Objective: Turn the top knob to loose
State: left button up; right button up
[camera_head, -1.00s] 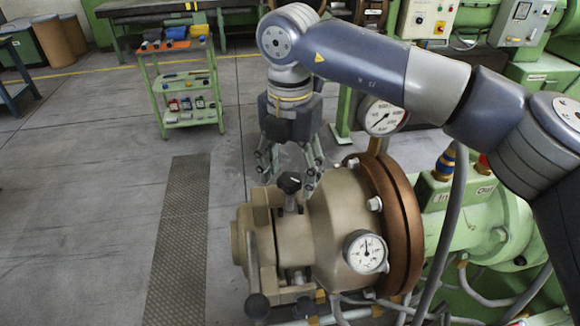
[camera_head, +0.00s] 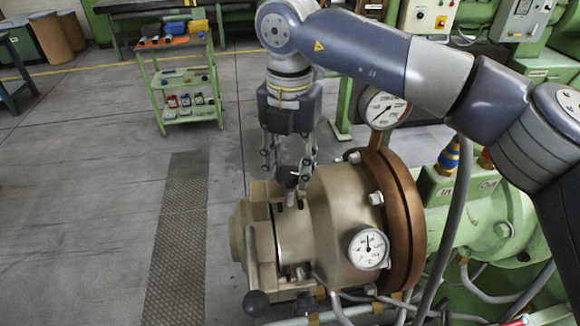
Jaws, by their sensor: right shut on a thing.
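The top knob (camera_head: 291,181) is a small dark knob on a short stem on top of the beige extruder head (camera_head: 335,215). My right gripper (camera_head: 289,178) points down from above, with its fingers around the knob and shut on it. The fingers hide part of the knob. A second black knob (camera_head: 256,303) sits on a lever at the lower front of the head. My left gripper is not in the view.
A copper-brown flange (camera_head: 402,215) and a pressure gauge (camera_head: 383,109) stand right of the knob. A dial gauge (camera_head: 369,249) is on the head's side. Hoses and cables run at the lower right. A green trolley (camera_head: 187,95) stands behind.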

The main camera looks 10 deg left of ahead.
jog(key=n+b, duration=0.1)
jog(key=n, duration=0.1)
jog(key=shift+a+n+b, duration=0.1)
jog(key=shift+n+b, duration=0.2)
jog(key=n+b, duration=0.1)
jog(key=n, duration=0.1)
jog(key=shift+n, duration=0.4)
jog(key=n, duration=0.3)
jog(key=shift+r+n, duration=0.1)
jog(key=shift+n, duration=1.6)
jog(key=o, duration=1.1)
jog(key=shift+c, duration=0.2)
jog(key=shift+s, duration=0.1)
